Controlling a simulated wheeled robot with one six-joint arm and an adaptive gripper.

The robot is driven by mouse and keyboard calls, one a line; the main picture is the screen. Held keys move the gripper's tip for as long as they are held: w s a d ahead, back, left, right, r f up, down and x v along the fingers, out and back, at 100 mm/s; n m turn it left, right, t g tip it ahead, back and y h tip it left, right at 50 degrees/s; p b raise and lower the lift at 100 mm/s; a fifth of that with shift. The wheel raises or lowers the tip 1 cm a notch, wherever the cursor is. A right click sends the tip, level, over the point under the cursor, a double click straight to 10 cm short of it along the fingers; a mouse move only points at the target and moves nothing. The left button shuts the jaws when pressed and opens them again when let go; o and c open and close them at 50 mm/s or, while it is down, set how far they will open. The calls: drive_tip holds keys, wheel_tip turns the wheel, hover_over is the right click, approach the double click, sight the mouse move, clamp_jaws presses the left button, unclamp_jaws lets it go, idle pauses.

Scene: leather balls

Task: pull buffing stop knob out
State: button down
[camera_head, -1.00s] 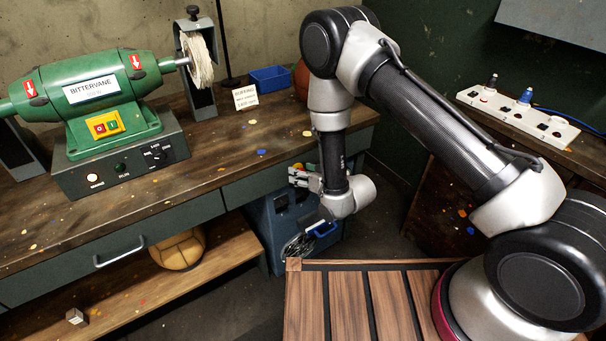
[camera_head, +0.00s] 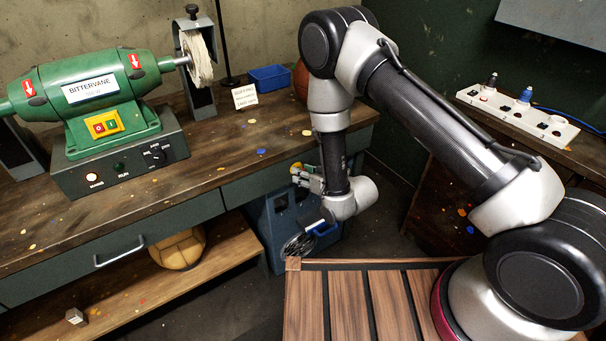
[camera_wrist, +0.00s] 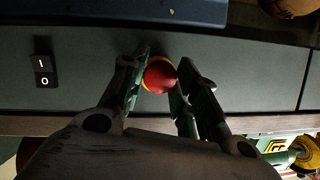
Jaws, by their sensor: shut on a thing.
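The buffing stop knob (camera_wrist: 159,77) is a round red button with a yellow ring around it, set in a dark grey panel (camera_wrist: 90,85) in the wrist view. My gripper (camera_wrist: 162,64) is shut on the knob, with one finger on each side of it. In the head view my gripper (camera_head: 300,178) is at the front of the bench near its right end. There I cannot make out the knob clearly behind the fingers. The bench grinder, a green buffing machine (camera_head: 92,95), stands on the bench at the left.
A black I/O rocker switch (camera_wrist: 43,71) is on the panel left of the knob. A blue crate-like container (camera_head: 280,235) stands on the floor below my gripper. A wooden slatted surface (camera_head: 350,300) is in front. A power strip (camera_head: 515,115) lies at the right.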

drive_tip(key=c, duration=1.1)
unclamp_jaws()
drive_tip(key=shift+s+d, duration=0.1)
drive_tip(key=shift+s, duration=0.05)
drive_tip(key=shift+o, duration=0.2)
drive_tip(key=v, duration=1.2)
